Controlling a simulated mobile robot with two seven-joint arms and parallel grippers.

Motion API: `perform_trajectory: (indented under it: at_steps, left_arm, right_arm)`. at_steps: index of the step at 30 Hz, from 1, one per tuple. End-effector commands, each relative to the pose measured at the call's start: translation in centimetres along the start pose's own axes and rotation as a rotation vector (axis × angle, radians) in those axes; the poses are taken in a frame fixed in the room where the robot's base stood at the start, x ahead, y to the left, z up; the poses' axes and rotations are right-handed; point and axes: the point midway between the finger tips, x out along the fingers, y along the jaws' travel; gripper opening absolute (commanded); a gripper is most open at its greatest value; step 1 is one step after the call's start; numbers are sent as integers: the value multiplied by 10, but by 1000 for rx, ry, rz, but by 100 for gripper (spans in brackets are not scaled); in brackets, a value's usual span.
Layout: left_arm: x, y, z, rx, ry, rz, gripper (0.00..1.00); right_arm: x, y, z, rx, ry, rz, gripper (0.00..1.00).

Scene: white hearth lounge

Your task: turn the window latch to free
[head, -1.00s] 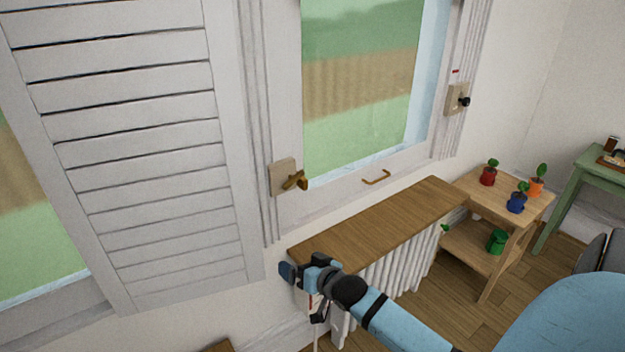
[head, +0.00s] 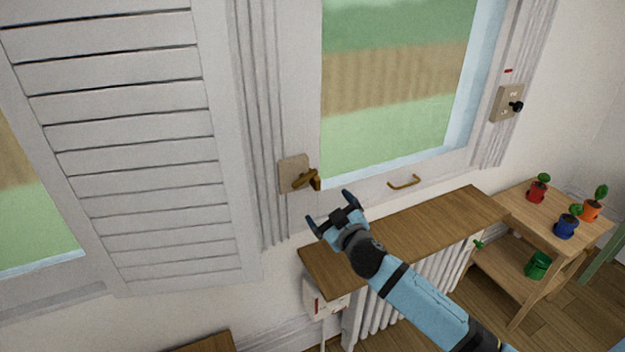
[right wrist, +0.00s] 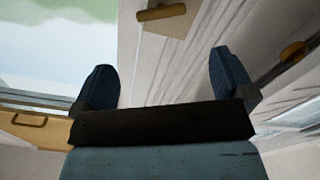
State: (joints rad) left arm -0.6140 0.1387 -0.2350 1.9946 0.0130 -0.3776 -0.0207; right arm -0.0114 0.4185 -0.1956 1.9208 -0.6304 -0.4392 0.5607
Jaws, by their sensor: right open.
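The window latch (head: 306,180) is a brass handle on a beige plate (head: 291,172), on the left side of the window frame in the head view. Its handle points right and slightly up from the plate. In the right wrist view a brass handle on a pale plate (right wrist: 162,12) shows at the top, beyond the fingers. My right gripper (head: 331,207) is open and empty, just below and right of the latch, apart from it. Its two dark blue fingers also show in the right wrist view (right wrist: 165,88). My left gripper is not in view.
A wooden sill shelf (head: 420,232) above a white radiator lies below the window. A brass pull (head: 404,182) sits on the lower sash. A louvred shutter (head: 130,150) is at left. A switch plate with a black knob (head: 508,103) and a plant stand (head: 545,210) are at right.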

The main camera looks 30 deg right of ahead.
Motion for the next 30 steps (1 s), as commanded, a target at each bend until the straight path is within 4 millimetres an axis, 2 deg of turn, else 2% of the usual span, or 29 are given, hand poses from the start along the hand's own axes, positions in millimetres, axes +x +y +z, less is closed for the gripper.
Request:
perform_trajectory:
  at_steps: [5,12,18,24,30]
  left_arm:
    - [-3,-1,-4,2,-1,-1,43]
    - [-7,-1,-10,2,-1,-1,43]
    - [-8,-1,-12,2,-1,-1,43]
    - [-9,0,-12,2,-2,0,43]
    - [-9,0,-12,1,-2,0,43]
  right_arm:
    - [30,1,-2,0,1,1,100]
    - [82,1,-2,0,0,0,100]
    - [115,1,-1,1,0,0,100]
    - [130,0,0,2,-1,-1,100]
    - [131,0,0,2,-1,-1,100]
